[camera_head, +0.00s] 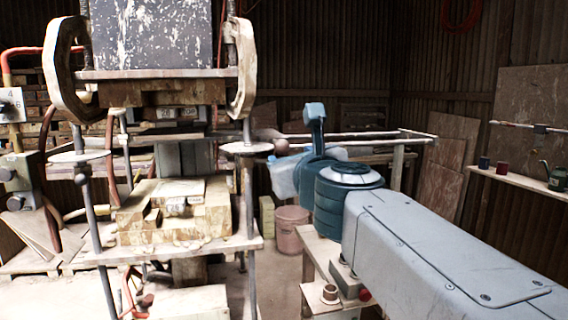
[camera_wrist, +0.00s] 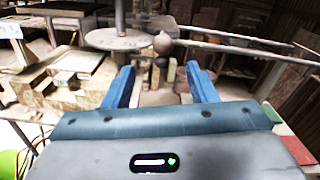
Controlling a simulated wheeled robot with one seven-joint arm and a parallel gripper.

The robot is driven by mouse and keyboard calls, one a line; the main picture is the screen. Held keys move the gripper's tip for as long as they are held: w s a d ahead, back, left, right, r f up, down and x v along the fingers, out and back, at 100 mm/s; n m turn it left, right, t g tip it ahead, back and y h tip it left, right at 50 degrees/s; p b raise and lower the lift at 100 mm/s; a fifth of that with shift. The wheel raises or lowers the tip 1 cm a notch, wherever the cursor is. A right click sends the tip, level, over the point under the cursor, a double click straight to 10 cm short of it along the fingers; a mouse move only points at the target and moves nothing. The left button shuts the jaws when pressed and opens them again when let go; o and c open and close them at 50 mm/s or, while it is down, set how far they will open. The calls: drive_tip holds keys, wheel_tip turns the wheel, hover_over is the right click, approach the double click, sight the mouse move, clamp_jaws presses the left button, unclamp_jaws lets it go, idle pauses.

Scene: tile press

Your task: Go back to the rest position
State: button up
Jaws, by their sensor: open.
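My gripper (camera_wrist: 160,72) shows in the wrist view with its two blue fingers spread apart and nothing between them. Beyond the fingers are a round metal plate (camera_wrist: 115,40) on a post and a dark ball-shaped knob (camera_wrist: 162,42) of the tile press. In the head view my grey and teal arm reaches in from the right. I cannot make out its fingers clearly there. The tile press (camera_head: 160,76) stands at the left, its upper block raised above the stained lower mould block (camera_head: 172,222), with a gap between them.
A pink bucket (camera_head: 291,230) stands on the floor right of the press. A metal rail (camera_head: 375,134) runs behind my arm. A shelf (camera_head: 520,184) at the right holds small cups and a green can (camera_head: 558,178). A control box (camera_head: 12,105) is at the far left.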

drive_tip(key=s+d+f+n+g+y+p, duration=0.1)
drive_tip(key=s+f+n+g+p, duration=0.25)
drive_tip(key=f+n, duration=0.45)
drive_tip(key=s+f+n+g+p, duration=0.2)
drive_tip(key=s+f+n+g, duration=0.3)
drive_tip(key=n, duration=0.6)
drive_tip(key=s+d+f+n+g+h+p, duration=0.3)
drive_tip(key=s+d+f+n+g+h, duration=0.2)
drive_tip(key=s+d+f+n, duration=0.6)
wheel_tip(320, 180, down, 3)
drive_tip(key=shift+r+n+g+p, duration=0.1)
drive_tip(key=shift+n+g+p, duration=0.3)
drive_tip(key=shift+g, duration=0.25)
drive_tip(key=c, duration=0.3)
drive_tip(key=shift+a, duration=0.1)
drive_tip(key=shift+c, duration=0.2)
